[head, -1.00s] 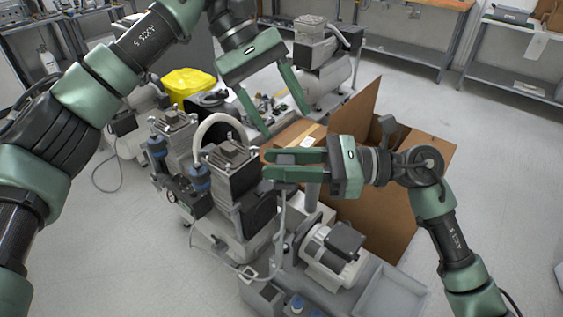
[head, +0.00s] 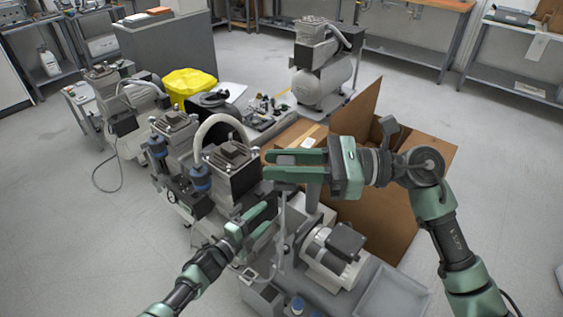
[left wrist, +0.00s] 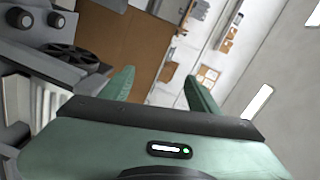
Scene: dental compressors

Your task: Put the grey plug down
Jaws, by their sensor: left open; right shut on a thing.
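My right gripper (head: 294,166) is shut on the grey plug (head: 286,159), holding it above the compressors, left of the open cardboard box. A pale cable (head: 283,205) hangs below the plug; much of the plug is hidden between the fingers. My left gripper (head: 262,222) is low, beside the front compressor, below and left of the right gripper. It is open and empty; its two fingers also show spread in the left wrist view (left wrist: 160,88). The plug cannot be made out in the left wrist view.
The twin-head compressor (head: 228,165) is close on the left. The open cardboard box (head: 375,215) stands behind my right arm. Floor at far right is clear.

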